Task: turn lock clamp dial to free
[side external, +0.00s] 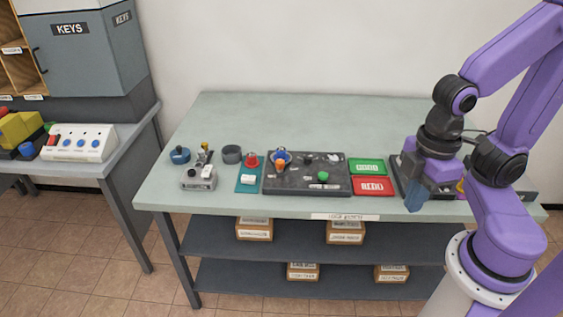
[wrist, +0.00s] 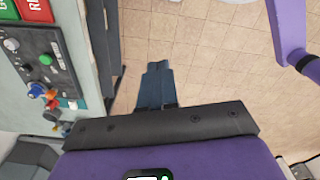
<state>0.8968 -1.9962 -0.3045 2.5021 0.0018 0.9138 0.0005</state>
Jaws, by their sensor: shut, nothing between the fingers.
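My gripper (side external: 414,200) is at the bench's front right, fingers pointing down. In the wrist view its fingers (wrist: 157,84) are together and empty, with floor tiles behind them. No part is plainly readable as the lock clamp dial. A dark board (side external: 333,187) at mid-bench carries an orange-and-blue part (side external: 281,160), a green knob (side external: 321,174) and a pale label. The green knob also shows in the wrist view (wrist: 45,60). A dark flat fixture (side external: 396,172) lies behind my gripper, which partly hides it. My gripper is apart from the board.
Green (side external: 366,166) and red (side external: 374,186) plates lie between board and gripper. A blue round part (side external: 180,155), grey device (side external: 198,179), dark cup (side external: 232,154) and teal plate with red knob (side external: 252,161) stand left. The bench's back (side external: 300,117) is clear.

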